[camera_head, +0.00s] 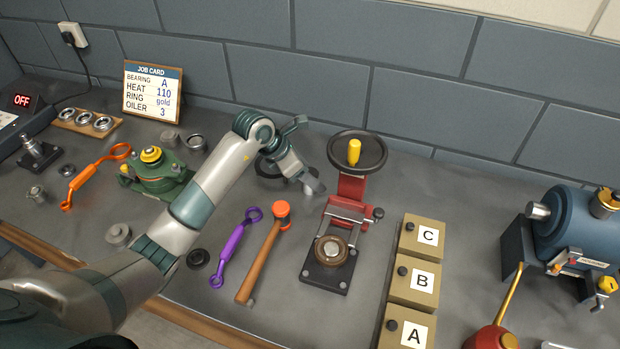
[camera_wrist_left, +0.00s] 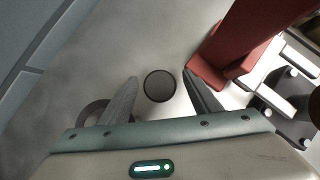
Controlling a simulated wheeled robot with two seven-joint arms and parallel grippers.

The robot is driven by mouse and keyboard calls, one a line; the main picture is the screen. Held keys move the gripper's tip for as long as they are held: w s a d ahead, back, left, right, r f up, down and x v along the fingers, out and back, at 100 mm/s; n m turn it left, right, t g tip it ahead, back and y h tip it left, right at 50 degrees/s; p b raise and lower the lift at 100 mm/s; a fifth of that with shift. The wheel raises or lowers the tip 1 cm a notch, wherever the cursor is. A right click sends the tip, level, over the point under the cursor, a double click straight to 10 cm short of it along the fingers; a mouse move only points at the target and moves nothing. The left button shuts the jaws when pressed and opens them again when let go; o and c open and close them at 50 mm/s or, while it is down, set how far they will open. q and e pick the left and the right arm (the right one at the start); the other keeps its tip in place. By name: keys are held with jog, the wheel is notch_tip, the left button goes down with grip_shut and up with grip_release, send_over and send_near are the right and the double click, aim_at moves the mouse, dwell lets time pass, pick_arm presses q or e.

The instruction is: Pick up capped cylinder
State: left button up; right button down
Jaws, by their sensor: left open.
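A round dark disc (camera_wrist_left: 160,87), which looks like the cap of a cylinder seen from above, shows in the left wrist view. It lies between the two fingers of my left gripper (camera_wrist_left: 160,75), with a gap on each side. The fingers are spread and hold nothing. In the head view my left gripper (camera_head: 315,187) reaches down to the bench just left of the red press. My own gripper and arm hide most of that spot there, so I cannot make out the cylinder clearly. My right gripper is not in view.
The red press (camera_head: 351,187) with a black handwheel stands close beside the gripper; its red frame (camera_wrist_left: 232,55) shows in the wrist view. A dark ring (camera_wrist_left: 93,112) lies by the left finger. A hammer (camera_head: 262,260), purple wrench (camera_head: 234,250) and lettered boxes (camera_head: 405,262) are nearer the front.

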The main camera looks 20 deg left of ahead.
aim_at(310, 172)
pick_arm(q)
jog(key=shift+c, duration=0.5)
jog(key=c, duration=1.1)
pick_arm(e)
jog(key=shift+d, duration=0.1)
pick_arm(q)
jog(key=shift+r, duration=0.1)
